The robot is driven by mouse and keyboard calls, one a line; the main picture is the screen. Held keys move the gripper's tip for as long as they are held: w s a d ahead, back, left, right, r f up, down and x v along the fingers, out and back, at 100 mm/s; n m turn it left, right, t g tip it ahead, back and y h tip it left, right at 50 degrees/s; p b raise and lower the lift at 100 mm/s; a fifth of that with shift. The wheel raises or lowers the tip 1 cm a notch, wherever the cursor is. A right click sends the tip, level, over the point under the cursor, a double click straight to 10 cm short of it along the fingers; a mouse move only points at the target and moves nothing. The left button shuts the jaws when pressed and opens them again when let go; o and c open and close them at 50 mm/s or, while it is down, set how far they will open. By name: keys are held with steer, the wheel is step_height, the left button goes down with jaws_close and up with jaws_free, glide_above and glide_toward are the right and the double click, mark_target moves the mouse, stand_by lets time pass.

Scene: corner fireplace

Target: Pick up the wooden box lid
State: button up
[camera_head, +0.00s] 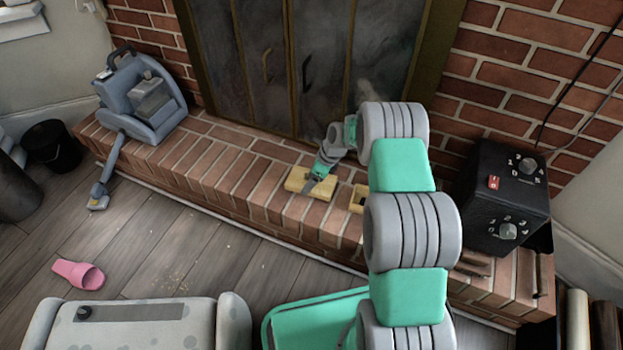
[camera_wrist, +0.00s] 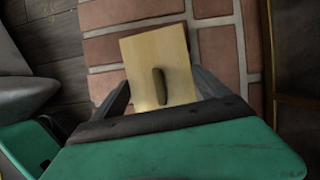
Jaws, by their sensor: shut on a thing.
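The wooden box lid (camera_head: 297,181) is a pale yellow flat piece on the brick hearth ledge in front of the fireplace doors. In the wrist view the lid (camera_wrist: 143,57) is a light wooden board with a dark, elongated handle at its middle. My gripper (camera_head: 314,184) reaches down onto the lid in the head view. In the wrist view my gripper (camera_wrist: 165,98) has one finger at each side of the lid, shut on it. Whether the lid touches the bricks cannot be told. A yellow box (camera_head: 357,200) stands to the right, partly hidden by my arm.
The brick hearth (camera_head: 215,170) runs along the fireplace. A grey-blue vacuum cleaner (camera_head: 140,95) stands on its left end and a black box with knobs (camera_head: 497,205) on its right. A pink slipper (camera_head: 78,273) lies on the floor. The hearth left of the lid is clear.

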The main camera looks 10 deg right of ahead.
steer(key=s+d+r+p, duration=0.2)
steer(key=s+r+p, duration=0.6)
steer(key=s+r, duration=0.5)
steer(key=d+f, duration=0.1)
steer(key=d, duration=1.5)
steer(key=shift+w, duration=0.1)
steer(key=shift+r+p, duration=0.1)
steer(key=shift+p, duration=0.35)
steer(key=shift+f+b, duration=1.85)
steer(key=shift+f, duration=1.65)
